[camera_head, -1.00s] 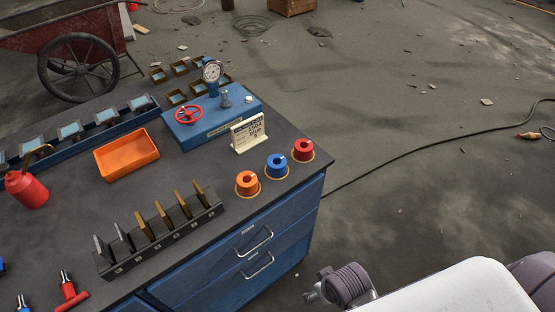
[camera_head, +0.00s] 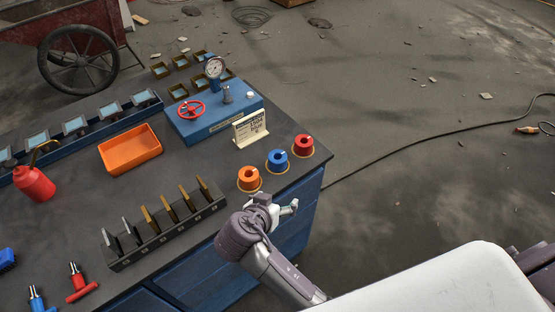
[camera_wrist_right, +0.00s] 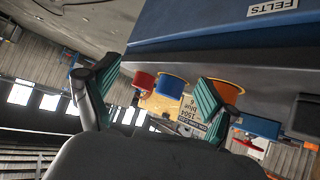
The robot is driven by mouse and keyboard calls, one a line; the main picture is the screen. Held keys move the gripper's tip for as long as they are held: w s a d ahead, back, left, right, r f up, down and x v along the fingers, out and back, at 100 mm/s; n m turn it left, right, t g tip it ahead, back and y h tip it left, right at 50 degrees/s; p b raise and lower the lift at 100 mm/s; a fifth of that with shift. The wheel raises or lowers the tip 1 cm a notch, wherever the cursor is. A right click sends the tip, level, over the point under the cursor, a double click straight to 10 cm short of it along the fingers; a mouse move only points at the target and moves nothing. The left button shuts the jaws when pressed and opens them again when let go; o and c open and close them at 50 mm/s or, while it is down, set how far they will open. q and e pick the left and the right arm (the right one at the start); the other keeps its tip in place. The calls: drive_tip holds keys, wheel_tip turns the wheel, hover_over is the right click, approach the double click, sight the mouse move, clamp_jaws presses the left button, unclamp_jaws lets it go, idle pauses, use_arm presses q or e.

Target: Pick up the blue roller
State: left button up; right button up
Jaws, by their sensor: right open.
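The blue roller (camera_head: 277,161) stands upright on the bench top near its right edge, between the orange roller (camera_head: 249,178) and the red roller (camera_head: 303,146). My right gripper (camera_head: 278,205) is at the bench's front right edge, nearer the camera than the blue roller and apart from it. It is open and empty. In the right wrist view, which looks upside down, the blue roller (camera_wrist_right: 173,86) shows between the two green-padded fingers, with the red roller (camera_wrist_right: 144,80) beside it and the orange roller (camera_wrist_right: 228,92) partly behind a finger. My left gripper is out of view.
A small sign (camera_head: 250,128) stands behind the rollers, near the blue gauge box (camera_head: 216,122). A slotted rack (camera_head: 167,233) with upright plates lies left of my right gripper. An orange tray (camera_head: 130,150) and red can (camera_head: 35,184) stand farther left.

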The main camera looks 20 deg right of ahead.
drive_tip(key=w+a+r, duration=0.1)
drive_tip(key=w+a+r+m+t+h, duration=0.1)
drive_tip(key=w+r, duration=0.1)
drive_tip(key=w+a+r+t, duration=0.1)
drive_tip(key=shift+w+a+r+h, duration=0.2)
drive_tip(key=shift+w+a+h, duration=0.05)
drive_tip(key=shift+w+h, duration=0.05)
drive_tip(key=b, duration=0.2)
approach(279, 154)
drive_tip(key=shift+w+d+f+t, duration=0.15)
drive_tip(key=shift+w+d+f, duration=0.15)
drive_tip(key=shift+w+f, duration=0.2)
drive_tip(key=shift+w+d+f+t, duration=0.15)
drive_tip(key=shift+w+d+f, duration=0.2)
drive_tip(key=shift+f, duration=0.2)
drive_tip(key=shift+x, duration=0.75)
drive_tip(key=b+x, duration=0.1)
drive_tip(key=x, duration=0.3)
drive_tip(key=shift+w+d, duration=0.15)
drive_tip(key=shift+d, duration=0.2)
drive_tip(key=c, duration=1.3)
drive_tip(key=shift+r, duration=0.1)
drive_tip(key=shift+c, duration=0.7)
drive_tip(key=shift+r, duration=0.1)
